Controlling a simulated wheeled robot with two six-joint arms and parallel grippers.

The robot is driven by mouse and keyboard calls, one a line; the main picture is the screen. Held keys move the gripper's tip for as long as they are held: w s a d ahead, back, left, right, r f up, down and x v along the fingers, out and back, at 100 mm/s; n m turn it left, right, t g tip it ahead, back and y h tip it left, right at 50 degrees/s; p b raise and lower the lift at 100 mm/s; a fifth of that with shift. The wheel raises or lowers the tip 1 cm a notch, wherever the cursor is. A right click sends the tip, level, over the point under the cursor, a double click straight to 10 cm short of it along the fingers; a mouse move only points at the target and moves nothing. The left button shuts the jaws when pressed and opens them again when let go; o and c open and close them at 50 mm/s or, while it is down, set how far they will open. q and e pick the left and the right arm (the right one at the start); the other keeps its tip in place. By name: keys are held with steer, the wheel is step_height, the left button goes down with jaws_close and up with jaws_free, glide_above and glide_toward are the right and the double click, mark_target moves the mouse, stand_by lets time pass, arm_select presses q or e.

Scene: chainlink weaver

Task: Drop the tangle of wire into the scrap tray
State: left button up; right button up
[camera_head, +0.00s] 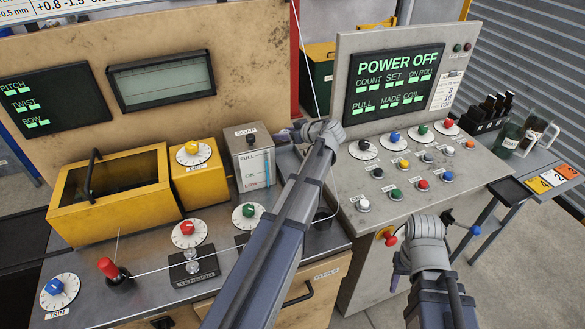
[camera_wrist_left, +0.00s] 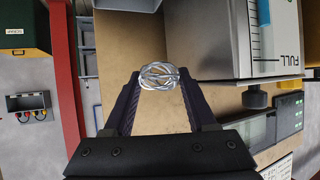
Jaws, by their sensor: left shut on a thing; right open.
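My left gripper (camera_head: 284,136) is beside the grey soap box at the back of the bench, its arm crossing the middle of the head view. In the left wrist view the left gripper (camera_wrist_left: 159,84) is shut on a silvery tangle of wire (camera_wrist_left: 160,75), held between its fingertips. I cannot make out the wire in the head view. My right gripper (camera_head: 398,272) is open at the lower right, in front of the grey console, partly hidden by its wrist. I cannot pick out the scrap tray for certain; my left arm covers part of the bench.
The soap box (camera_head: 250,157) and an open yellow box (camera_head: 112,195) stand on the bench. The grey console (camera_head: 345,205) with knobs is to the right. A red-handled lever (camera_head: 108,268) and a taut wire are at the front. A green bin (camera_head: 317,80) stands behind.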

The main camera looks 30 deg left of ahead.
arm_select(q)
step_height(320, 180, down, 6)
steer(key=b, duration=0.5)
steer(key=shift+b, duration=0.4)
steer(key=o, duration=1.4)
steer(key=shift+o, duration=0.2)
steer(key=p+v, duration=0.3)
steer(key=v, duration=0.5)
steer(key=shift+p, duration=0.35)
steer(key=shift+w+f, duration=0.1)
